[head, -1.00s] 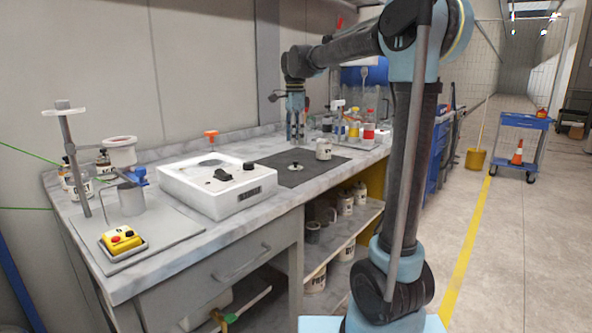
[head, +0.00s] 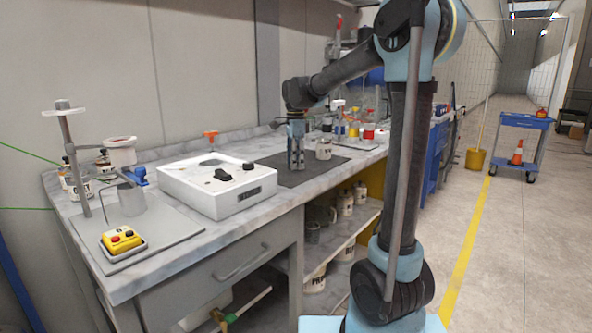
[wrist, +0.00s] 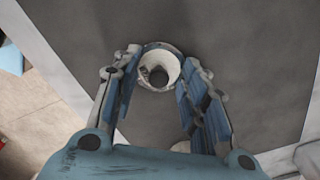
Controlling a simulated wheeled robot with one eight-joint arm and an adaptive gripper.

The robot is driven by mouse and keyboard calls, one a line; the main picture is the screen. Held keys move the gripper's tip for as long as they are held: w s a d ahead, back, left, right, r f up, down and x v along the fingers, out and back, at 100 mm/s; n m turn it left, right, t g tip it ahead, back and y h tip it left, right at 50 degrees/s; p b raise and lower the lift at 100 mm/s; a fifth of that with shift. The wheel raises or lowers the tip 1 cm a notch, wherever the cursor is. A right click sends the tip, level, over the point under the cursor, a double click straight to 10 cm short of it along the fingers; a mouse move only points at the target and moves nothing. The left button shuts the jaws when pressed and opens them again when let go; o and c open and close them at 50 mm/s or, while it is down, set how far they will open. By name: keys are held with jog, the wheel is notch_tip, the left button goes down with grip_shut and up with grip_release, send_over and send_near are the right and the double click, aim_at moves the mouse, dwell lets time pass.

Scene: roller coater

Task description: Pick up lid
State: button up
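My gripper (head: 296,167) is over the dark mat, pointing down, where the small lid with a knob showed earlier. The gripper hides that spot now in the head view. A white, dark-marked jar (head: 324,149) stands just right of the gripper. In the wrist view, my gripper (wrist: 162,68) has its fingers apart, with a round, pale, hollow-looking thing (wrist: 170,78) beyond and between the tips. It looks like an open jar, but I cannot be sure. A pale patch lower down is mostly hidden by my palm; I cannot tell whether it is the lid.
The dark mat (head: 275,174) lies on the marble-look bench. A white device (head: 222,198) with dark knobs stands left of the mat. Several bottles (head: 353,131) stand behind on the right. A yellow control box (head: 122,239) and a stand are at the left.

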jog(key=c, duration=0.9)
jog(key=shift+r, duration=0.1)
